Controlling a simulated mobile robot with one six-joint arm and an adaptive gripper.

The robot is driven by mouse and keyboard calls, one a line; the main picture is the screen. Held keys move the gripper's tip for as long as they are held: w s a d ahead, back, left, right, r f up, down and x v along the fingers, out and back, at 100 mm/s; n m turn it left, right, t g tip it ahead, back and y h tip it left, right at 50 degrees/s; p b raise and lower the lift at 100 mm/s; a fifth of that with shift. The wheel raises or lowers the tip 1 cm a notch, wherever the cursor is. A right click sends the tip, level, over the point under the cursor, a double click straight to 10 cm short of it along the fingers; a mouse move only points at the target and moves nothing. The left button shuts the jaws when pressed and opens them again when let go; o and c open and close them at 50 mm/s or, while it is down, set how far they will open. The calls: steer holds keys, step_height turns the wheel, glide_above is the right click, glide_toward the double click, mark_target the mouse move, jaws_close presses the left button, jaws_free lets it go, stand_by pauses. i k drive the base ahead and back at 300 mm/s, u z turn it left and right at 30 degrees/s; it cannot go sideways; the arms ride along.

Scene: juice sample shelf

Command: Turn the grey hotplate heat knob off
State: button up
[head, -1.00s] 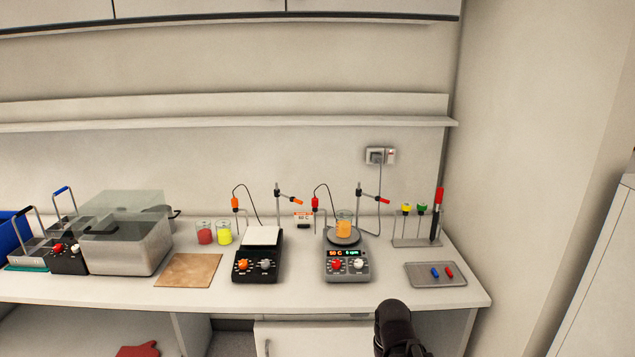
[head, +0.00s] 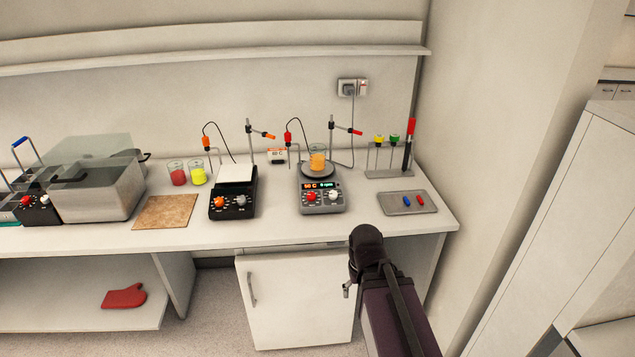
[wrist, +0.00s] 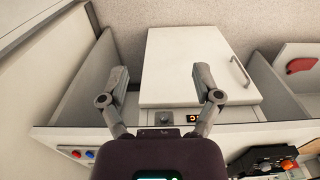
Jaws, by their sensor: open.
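The grey hotplate (head: 322,203) stands on the counter in the head view, with a lit display, a red knob (head: 312,197) at left and a white knob (head: 334,195) at right. Its display appears to read 50 C above the red knob. A beaker of orange juice (head: 317,160) stands on its plate. My gripper (wrist: 160,78) is open and empty in the wrist view, its fingers wide apart over the cabinet front. In the head view my arm is in front of the counter, lower right of the hotplate, touching nothing visible. The hotplate is mostly hidden in the wrist view.
A black hotplate (head: 233,204) with orange and grey knobs stands to the left. A tray (head: 407,209) with red and blue pieces lies at right. Stands with probes rise behind the hotplates. The cabinet door (head: 295,300) is below the counter edge.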

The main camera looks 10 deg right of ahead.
mark_target(311, 196)
steer(key=k, duration=1.3)
steer(key=u, duration=0.3)
steer(key=i, duration=1.8)
steer(key=z, duration=0.3)
